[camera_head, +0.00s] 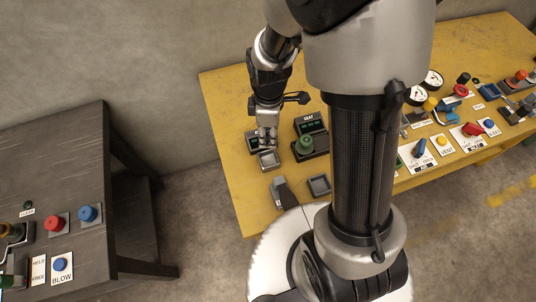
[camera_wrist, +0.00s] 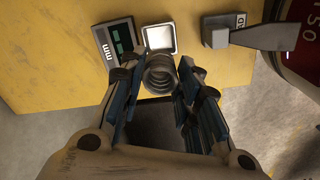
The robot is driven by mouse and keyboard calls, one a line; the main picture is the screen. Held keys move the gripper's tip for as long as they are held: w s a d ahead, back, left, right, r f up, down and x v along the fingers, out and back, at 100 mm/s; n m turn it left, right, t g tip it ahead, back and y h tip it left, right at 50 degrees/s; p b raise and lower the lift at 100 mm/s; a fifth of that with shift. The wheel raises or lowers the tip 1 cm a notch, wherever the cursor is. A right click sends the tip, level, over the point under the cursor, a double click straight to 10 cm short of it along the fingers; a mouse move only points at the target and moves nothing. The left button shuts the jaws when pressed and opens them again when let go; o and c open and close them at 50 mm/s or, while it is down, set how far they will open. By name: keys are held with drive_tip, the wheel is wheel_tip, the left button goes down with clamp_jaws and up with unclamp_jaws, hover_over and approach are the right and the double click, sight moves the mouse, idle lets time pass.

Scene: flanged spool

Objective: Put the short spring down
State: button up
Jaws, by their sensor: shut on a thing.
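The short spring (camera_wrist: 160,76), a grey metal coil, is between the two fingertips of my gripper (camera_wrist: 158,70) in the wrist view. The fingers are shut on its sides, and its round open end shows. In the head view my gripper (camera_head: 267,134) is over the left part of the yellow table; the spring is too small to make out there. A small shallow square tray (camera_wrist: 159,39) lies just beyond the spring in the wrist view and looks empty. I cannot tell how high the spring is above the table.
A dark display box (camera_wrist: 118,41) marked "mm" stands left of the tray. A grey block with a flat arm (camera_wrist: 262,37) is to the right. In the head view a green-knobbed device (camera_head: 306,145) and another shallow tray (camera_head: 319,185) are nearby. Yellow table (camera_head: 235,165) is bare at left.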

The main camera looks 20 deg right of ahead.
wheel_tip(320, 180, down, 11)
drive_tip(key=b, duration=0.3)
drive_tip(key=shift+f+b, duration=0.3)
drive_tip(key=o, duration=1.1)
drive_tip(key=shift+c, duration=0.2)
